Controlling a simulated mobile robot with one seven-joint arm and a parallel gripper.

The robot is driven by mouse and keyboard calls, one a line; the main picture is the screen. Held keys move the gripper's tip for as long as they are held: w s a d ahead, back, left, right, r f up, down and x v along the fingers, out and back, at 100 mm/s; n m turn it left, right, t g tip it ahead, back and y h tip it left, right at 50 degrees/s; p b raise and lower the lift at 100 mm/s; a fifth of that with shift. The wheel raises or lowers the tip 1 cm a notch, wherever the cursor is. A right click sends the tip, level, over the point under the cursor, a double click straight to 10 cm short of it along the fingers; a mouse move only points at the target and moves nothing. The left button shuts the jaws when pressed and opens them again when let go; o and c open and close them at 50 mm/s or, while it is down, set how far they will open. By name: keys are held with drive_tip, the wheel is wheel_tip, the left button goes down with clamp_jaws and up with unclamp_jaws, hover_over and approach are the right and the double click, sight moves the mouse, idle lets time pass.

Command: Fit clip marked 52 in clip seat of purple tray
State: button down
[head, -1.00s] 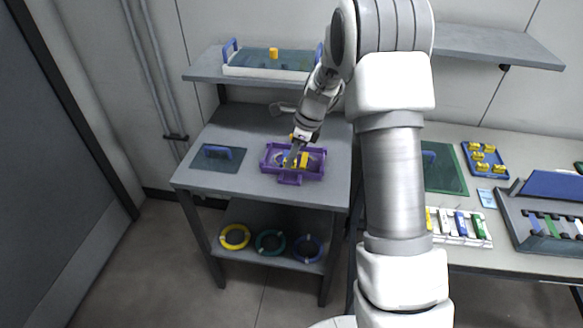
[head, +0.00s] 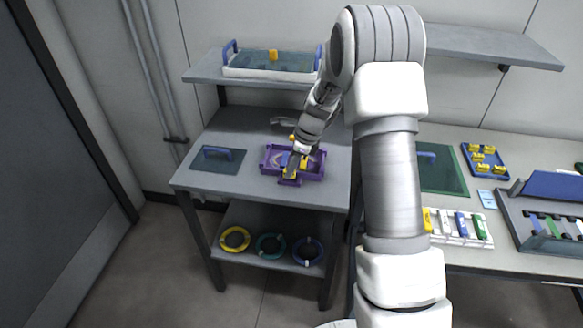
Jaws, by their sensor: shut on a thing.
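The purple tray (head: 315,176) sits on the grey table at the left, with a tab at its front edge. My gripper (head: 290,174) reaches down over the front middle of the tray, its fingers shut on a small yellow clip (head: 288,176). The clip is mostly hidden by the fingers, and its mark is too small to read. Whether it touches the tray, I cannot tell. The clip seat cannot be made out behind my gripper. Another bit of yellow and some blue show inside the tray beside the fingers.
A dark panel with a blue handle (head: 219,158) lies left of the tray. A lidded tray (head: 268,66) stands on the shelf above. Coloured rings (head: 235,238) lie on the lower shelf. At right are a blue tray of yellow clips (head: 485,160) and a white rack (head: 458,233).

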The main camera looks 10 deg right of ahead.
drive_tip(key=c, duration=0.8)
unclamp_jaws()
drive_tip(key=shift+s+f, duration=0.4)
drive_tip(key=shift+f, duration=0.4)
drive_tip(key=shift+r, duration=0.1)
drive_tip(key=shift+w+d+r, duration=0.1)
drive_tip(key=shift+r, duration=0.25)
drive_tip(key=s+d+r+n+p, duration=0.1)
drive_tip(key=s+r+n, duration=0.15)
drive_tip(key=r, duration=0.75)
drive_tip(key=s+d+r+n+p, duration=0.15)
drive_tip(key=s+r, duration=0.25)
drive_tip(key=r, duration=0.6)
drive_tip(key=s+a+r+n+t+h, duration=0.1)
drive_tip(key=s+r+n, duration=0.1)
drive_tip(key=s+n, duration=0.4)
drive_tip(key=s+r+n+t+h, duration=0.1)
drive_tip(key=s+r+n, duration=0.2)
drive_tip(key=s+n, duration=0.3)
drive_tip(key=s+a+r+n+t+h, duration=0.1)
drive_tip(key=s+n, duration=0.5)
drive_tip(key=s, duration=0.6)
drive_tip(key=shift+s+a+r+t, duration=0.15)
drive_tip(key=shift+a+r+t, duration=0.2)
drive_tip(key=shift+r+t, duration=0.25)
